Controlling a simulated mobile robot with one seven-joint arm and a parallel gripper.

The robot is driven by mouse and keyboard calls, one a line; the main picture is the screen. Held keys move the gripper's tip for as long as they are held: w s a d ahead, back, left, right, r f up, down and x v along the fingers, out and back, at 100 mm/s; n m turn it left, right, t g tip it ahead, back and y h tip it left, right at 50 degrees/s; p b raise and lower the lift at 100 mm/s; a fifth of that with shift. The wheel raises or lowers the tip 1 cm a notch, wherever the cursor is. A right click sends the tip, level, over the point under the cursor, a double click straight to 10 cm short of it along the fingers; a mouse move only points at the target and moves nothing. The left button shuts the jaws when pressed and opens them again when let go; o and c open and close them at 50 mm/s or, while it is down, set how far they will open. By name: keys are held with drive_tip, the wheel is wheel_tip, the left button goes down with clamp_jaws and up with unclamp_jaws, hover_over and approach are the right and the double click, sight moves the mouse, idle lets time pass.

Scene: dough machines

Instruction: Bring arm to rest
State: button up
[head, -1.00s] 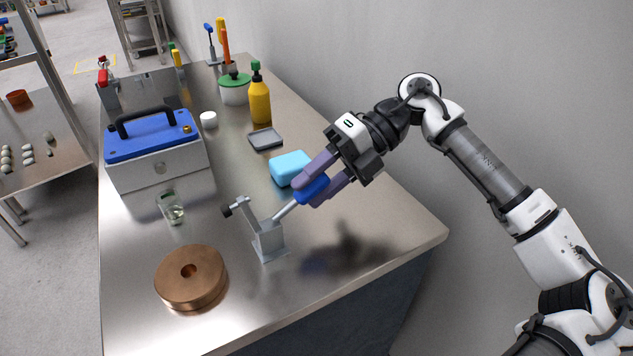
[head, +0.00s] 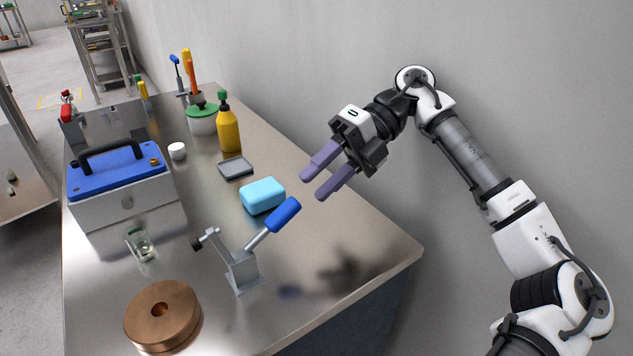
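My gripper (head: 313,184) is open and empty in the head view. It hangs in the air above the right side of the steel table (head: 335,225), with its two purple fingers apart and pointing down to the left. The blue-handled lever (head: 286,215) of a small grey metal stand (head: 240,269) is below and left of the fingers, clear of them. The lever slants up to the right. My arm reaches in from the right edge of the view.
A light blue block (head: 263,196) lies behind the lever. A copper disc (head: 163,315), a small glass (head: 142,243), a blue-lidded machine (head: 122,190), a grey tray (head: 236,167) and a yellow bottle (head: 229,132) stand on the table. A grey wall rises behind my arm.

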sight(285, 207)
idle(0.4)
drive_tip(key=x, duration=0.8)
drive_tip(key=shift+r+p, duration=0.1)
drive_tip(key=shift+p, duration=0.3)
drive_tip(key=shift+r, duration=0.25)
drive_tip(key=shift+h, duration=0.3)
drive_tip(key=shift+f, duration=0.15)
